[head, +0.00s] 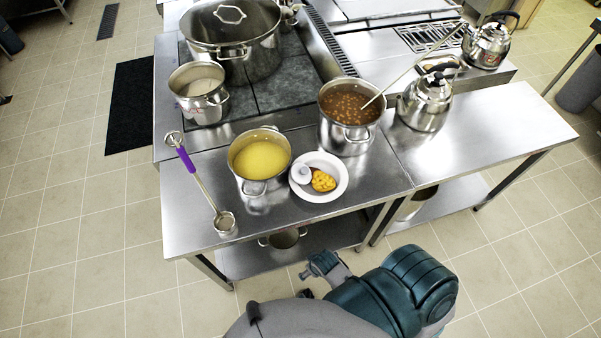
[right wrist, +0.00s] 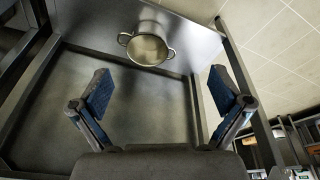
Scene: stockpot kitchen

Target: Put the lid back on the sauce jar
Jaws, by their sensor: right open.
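I cannot make out a sauce jar or a separate lid for one in either view. A white plate (head: 326,193) on the steel table holds yellow food (head: 323,181) and a small round white item (head: 301,174), too small to identify. My right gripper (head: 322,265) is in front of the table's front edge, apart from everything on top. In the right wrist view its fingers (right wrist: 163,98) are spread and empty. My left gripper is in neither view.
A purple-handled ladle (head: 187,160) lies left, and a kettle (head: 426,100) stands right. An empty pot (right wrist: 147,48) sits on the lower shelf.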

